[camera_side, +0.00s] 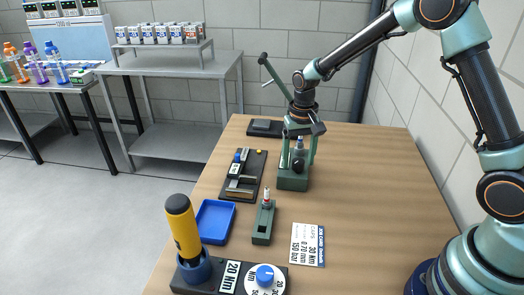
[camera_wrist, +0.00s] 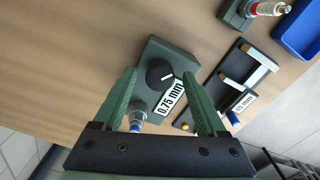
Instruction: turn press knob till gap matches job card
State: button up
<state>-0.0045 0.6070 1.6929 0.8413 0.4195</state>
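The green press (camera_side: 292,181) stands on the table with a black round knob (camera_side: 298,165) on its front. In the wrist view the knob (camera_wrist: 160,74) carries a white pointer line, and a label (camera_wrist: 171,99) beside it reads 0.75 mm. The white job card (camera_side: 308,245) lies flat near the table's front, with lines that seem to read 30 Nm, 0.70 mm and 150 bar. My gripper (camera_side: 299,160) points down over the press. In the wrist view its green fingers (camera_wrist: 160,76) are wide apart, one on each side of the knob in the picture, holding nothing.
A black fixture (camera_side: 244,172) and a blue tray (camera_side: 215,221) lie left of the press. A green holder (camera_side: 263,222) with a tube stands in front. A yellow-handled tool (camera_side: 183,228) and a blue-knobbed dial (camera_side: 265,275) are nearest. The table's right side is bare.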

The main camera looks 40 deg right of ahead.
aim_at(299, 161)
notch_tip(299, 161, up, 12)
dwell(0.6)
jog(key=shift+r, duration=0.15)
jog(key=s+r+n+t, duration=0.2)
jog(key=s+r, duration=0.1)
jog(key=s, duration=0.5)
jog(key=s+r+n+t, duration=0.2)
jog(key=s+r+t, duration=0.1)
jog(key=s, duration=0.5)
jog(key=shift+s+n+t, duration=0.15)
jog(key=shift+n+t, duration=0.15)
jog(key=shift+n, duration=0.1)
jog(key=shift+d+r, duration=0.1)
jog(key=shift+r, duration=0.05)
